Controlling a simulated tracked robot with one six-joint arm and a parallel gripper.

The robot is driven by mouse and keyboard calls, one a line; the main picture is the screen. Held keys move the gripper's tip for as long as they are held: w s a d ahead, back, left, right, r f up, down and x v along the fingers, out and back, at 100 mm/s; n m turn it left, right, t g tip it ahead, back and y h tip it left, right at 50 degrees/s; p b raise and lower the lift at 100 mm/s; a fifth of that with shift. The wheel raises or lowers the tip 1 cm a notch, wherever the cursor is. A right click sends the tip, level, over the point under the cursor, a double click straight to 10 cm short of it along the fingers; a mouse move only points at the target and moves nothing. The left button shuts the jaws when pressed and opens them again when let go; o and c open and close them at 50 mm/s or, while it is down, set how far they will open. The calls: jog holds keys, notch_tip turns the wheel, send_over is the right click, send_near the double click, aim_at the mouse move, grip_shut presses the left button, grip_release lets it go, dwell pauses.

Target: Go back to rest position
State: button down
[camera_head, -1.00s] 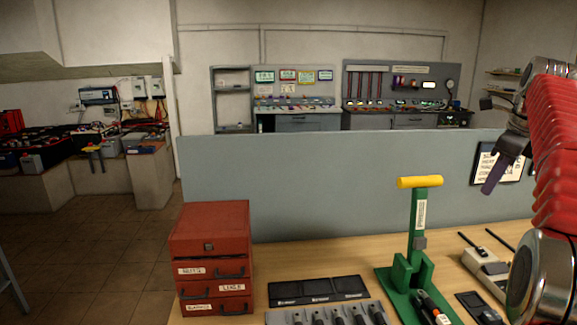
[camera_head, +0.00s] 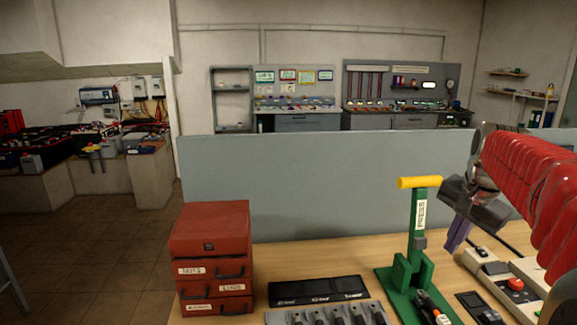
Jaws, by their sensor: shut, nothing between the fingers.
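My gripper (camera_head: 457,236) is at the right, in front of the grey partition and just right of the green lever stand. Its purple fingers point down and are shut, with nothing seen between them. My red-sleeved arm comes in from the right edge. The green stand (camera_head: 417,215) with its yellow handle (camera_head: 419,182) stands upright on the wooden bench (camera_head: 340,248). My gripper's dark body appears close to the handle; I cannot tell the gap in depth.
A red drawer box (camera_head: 210,240) stands at the bench's left. Black trays (camera_head: 318,290) and a grey rack of tools (camera_head: 325,315) lie at the front. A grey device with a red button (camera_head: 515,284) is under my arm. The grey partition (camera_head: 320,180) bounds the bench behind.

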jog(key=s+a+f+n, duration=0.3)
jog(key=s+a+n, duration=0.1)
jog(key=s+a, duration=0.3)
jog(key=s+a+f+n+t, duration=0.1)
jog(key=s+a+f+n, duration=0.2)
jog(key=s+a, duration=0.4)
jog(key=s+a+f+n+t, duration=0.1)
jog(key=s+a+f+n, duration=0.2)
jog(key=s+a, duration=0.3)
jog(key=s+n, duration=0.1)
jog(key=s, duration=0.2)
jog(key=shift+s+a+f+n+y, duration=0.25)
jog(key=shift+a+f+n+y, duration=0.05)
jog(key=shift+a+n, duration=0.1)
dwell(0.9)
